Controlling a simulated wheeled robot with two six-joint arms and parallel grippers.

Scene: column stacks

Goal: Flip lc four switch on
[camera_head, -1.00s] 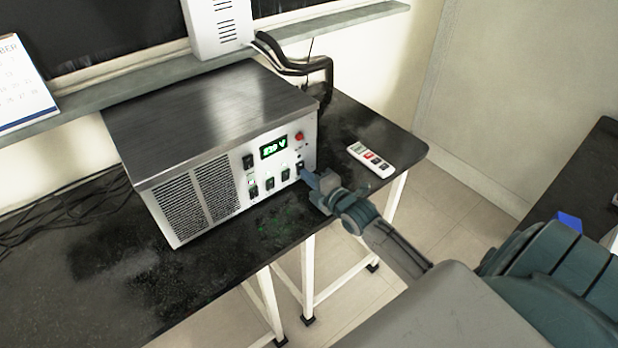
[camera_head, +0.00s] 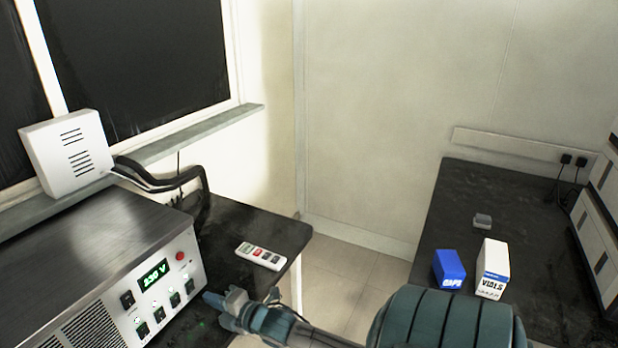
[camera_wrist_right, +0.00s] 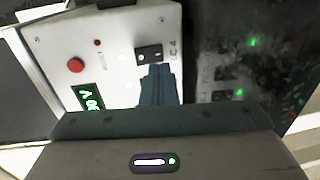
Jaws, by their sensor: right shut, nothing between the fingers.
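The metal power unit (camera_head: 92,262) stands on the black bench with its front panel facing me. A row of small dark switches runs along the panel's lower part, and the rightmost switch (camera_head: 189,286) is nearest my right gripper (camera_head: 206,297). In the right wrist view a dark switch (camera_wrist_right: 149,53) has a label beside it that seems to end in "C4". My shut, empty right fingers (camera_wrist_right: 158,72) point at this switch, just below it in that picture. I cannot tell whether they touch it, or which way it is set. My left gripper is out of view.
The panel has a green-lit display (camera_head: 153,274) and a red button (camera_head: 180,256). A white remote (camera_head: 260,256) lies on the bench to the right. Black cables (camera_head: 195,190) rise behind the unit. A second bench holds a blue box (camera_head: 449,268) and a vials box (camera_head: 493,268).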

